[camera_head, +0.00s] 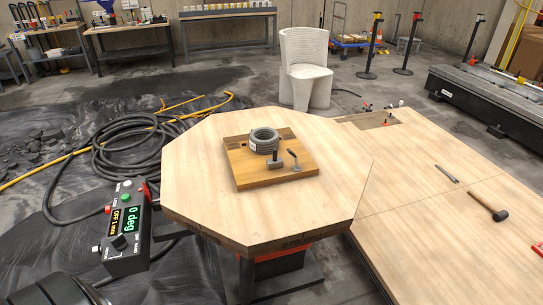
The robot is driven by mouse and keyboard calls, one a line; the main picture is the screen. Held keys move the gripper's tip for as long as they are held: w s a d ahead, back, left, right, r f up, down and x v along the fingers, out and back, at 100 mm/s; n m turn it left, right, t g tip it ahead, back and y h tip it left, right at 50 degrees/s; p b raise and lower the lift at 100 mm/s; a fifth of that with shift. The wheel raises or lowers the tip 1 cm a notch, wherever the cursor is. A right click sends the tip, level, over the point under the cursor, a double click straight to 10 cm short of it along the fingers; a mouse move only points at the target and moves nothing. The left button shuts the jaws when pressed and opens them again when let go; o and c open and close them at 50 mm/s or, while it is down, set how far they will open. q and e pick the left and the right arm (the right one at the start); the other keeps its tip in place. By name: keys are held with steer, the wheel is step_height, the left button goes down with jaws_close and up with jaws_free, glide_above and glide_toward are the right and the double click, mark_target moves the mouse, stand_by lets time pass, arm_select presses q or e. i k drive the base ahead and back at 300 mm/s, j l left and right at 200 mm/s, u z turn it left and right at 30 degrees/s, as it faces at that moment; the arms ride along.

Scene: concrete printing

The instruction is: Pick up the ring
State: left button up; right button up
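A grey, stacked-looking concrete ring (264,139) rests on a square wooden board (252,182) in the middle of an octagonal wooden table (200,190). A small metal clamp (294,160) stands on the board at the ring's right front, and another metal piece (276,162) stands close in front of the ring. I cannot tell whether these touch the ring. Neither of my grippers shows in the head view.
A control box (127,232) reading "0 deg" stands at the table's left edge. A larger wooden table (420,190) at the right bears a mallet (489,206). A white chair (305,68) stands behind. Hoses (110,150) lie on the floor at left.

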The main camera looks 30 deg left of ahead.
mark_target(264, 141)
steer(key=u, duration=2.6)
steer(key=i+j+u, duration=0.3)
steer(key=i, duration=0.6)
steer(key=i+j+u, duration=0.1)
steer(key=i+u, duration=0.2)
steer(key=i, duration=0.6)
steer(key=i+l+z, duration=0.1)
steer(key=i+z, duration=0.35)
steer(key=i, duration=0.15)
steer(key=i+j+z, duration=0.1)
steer(key=i+z, duration=0.35)
steer(key=i, duration=0.2)
steer(key=i+j+z, duration=0.3)
steer(key=i+z, duration=0.15)
steer(key=i, duration=0.15)
steer(key=i+l+z, duration=0.25)
steer(key=i+z, duration=0.25)
steer(key=i, duration=0.15)
steer(key=i+z, duration=0.45)
steer(key=i, duration=0.2)
steer(key=i+j+z, duration=0.25)
steer(key=i+z, duration=0.25)
steer(key=i, duration=0.15)
steer(key=i+l+z, duration=0.1)
steer(key=i+z, duration=0.7)
steer(key=i+j+z, duration=0.15)
steer(key=i+z, duration=0.25)
steer(key=k, duration=0.1)
